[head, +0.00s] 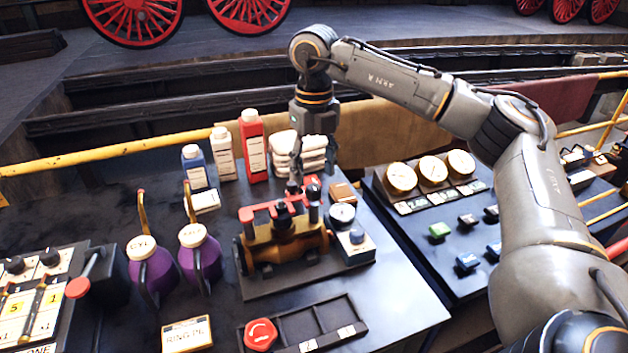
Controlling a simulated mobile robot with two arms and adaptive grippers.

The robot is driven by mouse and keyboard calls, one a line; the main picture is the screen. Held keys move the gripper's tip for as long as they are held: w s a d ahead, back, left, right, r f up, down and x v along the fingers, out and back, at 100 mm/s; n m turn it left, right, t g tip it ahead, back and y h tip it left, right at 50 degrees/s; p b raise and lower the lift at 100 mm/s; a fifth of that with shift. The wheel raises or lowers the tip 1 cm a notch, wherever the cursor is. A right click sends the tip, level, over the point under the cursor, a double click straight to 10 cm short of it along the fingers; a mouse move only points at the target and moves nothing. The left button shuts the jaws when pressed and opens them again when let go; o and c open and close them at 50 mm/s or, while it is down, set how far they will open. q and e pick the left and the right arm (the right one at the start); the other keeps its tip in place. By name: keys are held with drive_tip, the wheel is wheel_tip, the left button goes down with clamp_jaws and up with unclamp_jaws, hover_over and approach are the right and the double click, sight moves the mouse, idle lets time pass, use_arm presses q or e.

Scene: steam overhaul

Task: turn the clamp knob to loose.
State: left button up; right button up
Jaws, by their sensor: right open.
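A brass valve body (285,245) lies on a dark base plate on the bench. A red clamp bar (255,212) runs along its top, and black knobs (283,212) stand on and around it. I cannot tell for sure which is the clamp knob. My right gripper (296,178) points down just above the back of the valve body, close to a dark knob top. Its jaws are open, though the fingers look small and partly merge with the knob behind. Contact cannot be told. My left gripper is out of view.
Red, white and blue bottles (254,147) and folded white cloths (300,150) stand behind the valve. A gauge box (352,247) is at its right. Purple oil cans (199,253) stand left.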

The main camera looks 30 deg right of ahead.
sight(314, 187)
drive_tip(key=shift+f, duration=1.95)
clamp_jaws()
